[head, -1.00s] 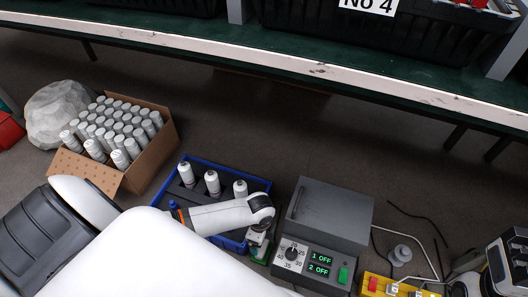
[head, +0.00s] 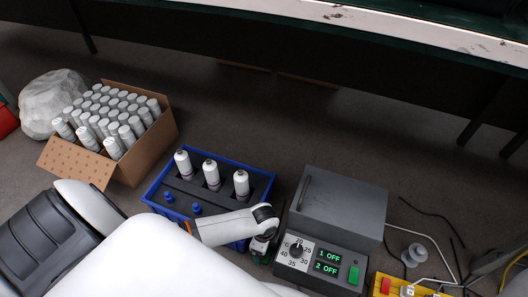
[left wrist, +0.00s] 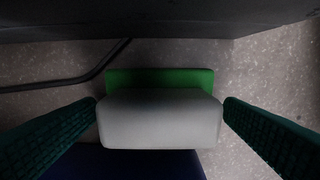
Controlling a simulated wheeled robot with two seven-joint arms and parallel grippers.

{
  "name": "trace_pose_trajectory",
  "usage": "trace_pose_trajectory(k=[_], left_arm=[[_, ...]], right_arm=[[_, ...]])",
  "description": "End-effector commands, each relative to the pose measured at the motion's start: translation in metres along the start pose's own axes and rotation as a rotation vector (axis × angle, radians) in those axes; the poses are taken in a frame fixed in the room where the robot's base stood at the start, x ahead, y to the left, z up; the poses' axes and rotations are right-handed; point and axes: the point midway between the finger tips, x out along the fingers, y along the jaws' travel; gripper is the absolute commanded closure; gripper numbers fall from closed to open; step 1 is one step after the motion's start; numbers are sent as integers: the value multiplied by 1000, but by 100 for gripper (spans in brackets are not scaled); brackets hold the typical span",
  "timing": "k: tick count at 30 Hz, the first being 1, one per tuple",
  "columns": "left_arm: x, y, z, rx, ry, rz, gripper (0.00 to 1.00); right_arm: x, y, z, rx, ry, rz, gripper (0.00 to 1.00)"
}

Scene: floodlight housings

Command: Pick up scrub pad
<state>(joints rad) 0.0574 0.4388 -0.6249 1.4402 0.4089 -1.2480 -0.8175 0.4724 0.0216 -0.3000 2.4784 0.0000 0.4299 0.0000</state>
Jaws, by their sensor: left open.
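The scrub pad (left wrist: 160,118) shows in the left wrist view as a pale grey block with a bright green layer (left wrist: 160,78) along its far side. My left gripper (left wrist: 160,110) is open, with one dark teal finger on each side of the pad. A narrow gap shows at the right finger; at the left finger I cannot tell whether it touches. In the head view my left gripper (head: 262,246) points down between the blue crate and the grey box; the pad is mostly hidden there. My right gripper is not in view.
A blue crate (head: 151,186) with white bottles stands left of the gripper. A grey control box (head: 340,206) stands close on the right. A cardboard box (head: 150,150) of cans and a pale rock (head: 50,103) lie farther left. Cables lie at right.

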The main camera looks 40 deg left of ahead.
Motion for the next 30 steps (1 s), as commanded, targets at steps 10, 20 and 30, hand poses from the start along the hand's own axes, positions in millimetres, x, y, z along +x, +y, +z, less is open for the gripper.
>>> trace_pose_trajectory(k=[10, 20, 30], left_arm=[[4, 0, 0, 0, 0, 0, 11], [4, 0, 0, 0, 0, 0, 58], [-2, 0, 0, -1, 0, 0, 58]], right_arm=[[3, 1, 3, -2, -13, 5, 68], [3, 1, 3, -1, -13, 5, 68], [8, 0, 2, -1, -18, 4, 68]])
